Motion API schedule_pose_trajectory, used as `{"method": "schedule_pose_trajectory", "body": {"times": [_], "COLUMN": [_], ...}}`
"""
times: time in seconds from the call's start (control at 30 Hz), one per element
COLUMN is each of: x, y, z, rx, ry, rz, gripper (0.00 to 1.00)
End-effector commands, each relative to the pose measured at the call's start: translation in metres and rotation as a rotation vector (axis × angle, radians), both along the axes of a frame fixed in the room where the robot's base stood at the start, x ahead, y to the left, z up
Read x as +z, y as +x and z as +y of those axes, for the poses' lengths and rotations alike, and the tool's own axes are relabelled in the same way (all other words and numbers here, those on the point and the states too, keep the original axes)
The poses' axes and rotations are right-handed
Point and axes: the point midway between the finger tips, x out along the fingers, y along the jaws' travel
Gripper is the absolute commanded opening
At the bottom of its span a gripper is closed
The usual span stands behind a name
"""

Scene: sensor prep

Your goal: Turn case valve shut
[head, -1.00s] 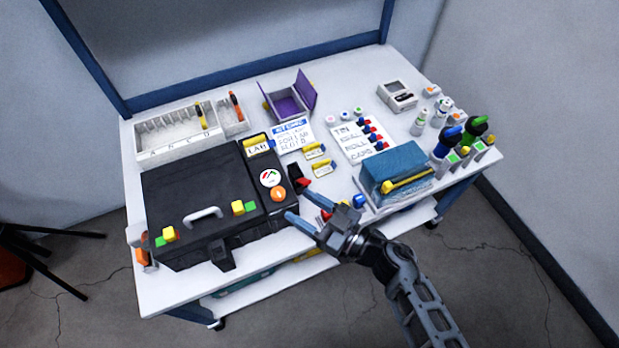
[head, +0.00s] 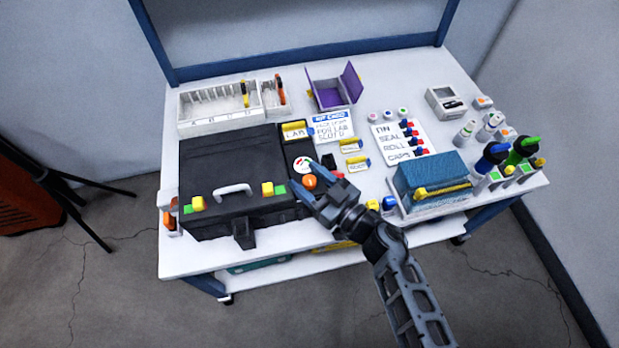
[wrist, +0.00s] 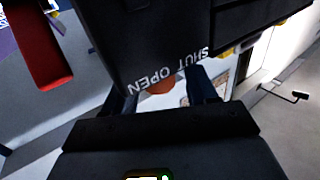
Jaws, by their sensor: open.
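The black case (head: 230,172) lies closed on the white table in the head view, with its handle towards the front. On the narrow panel at its right side is an orange round valve knob (head: 309,181), below a white round dial sticker (head: 302,164). My gripper (head: 303,175) is open, with its fingers reaching over that panel close to the knob. In the wrist view the black case (wrist: 150,45) carries the words SHUT and OPEN, and part of the orange knob (wrist: 160,86) shows between my fingers (wrist: 163,97). I cannot tell whether they touch it.
Yellow-tagged cards (head: 354,153) and a red-and-black item (head: 328,160) lie right of the case. A blue box (head: 430,172) stands further right, bottles (head: 490,157) beyond it. A compartment tray (head: 212,104) and purple box (head: 333,88) are behind.

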Motion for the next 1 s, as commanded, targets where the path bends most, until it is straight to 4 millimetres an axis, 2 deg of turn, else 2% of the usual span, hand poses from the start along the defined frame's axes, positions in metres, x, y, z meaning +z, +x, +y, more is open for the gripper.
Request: {"method": "schedule_pose_trajectory", "body": {"times": [0.07,0.5,1.0], "x": [0.0,-0.0001,-0.0025], "y": [-0.0001,-0.0002,-0.001], "z": [-0.0002,-0.0005,-0.0003], "rx": [0.0,0.0,-0.095], "ry": [0.0,0.0,-0.001], "rz": [0.0,0.0,-0.001], "gripper": [0.51,0.09,0.08]}}
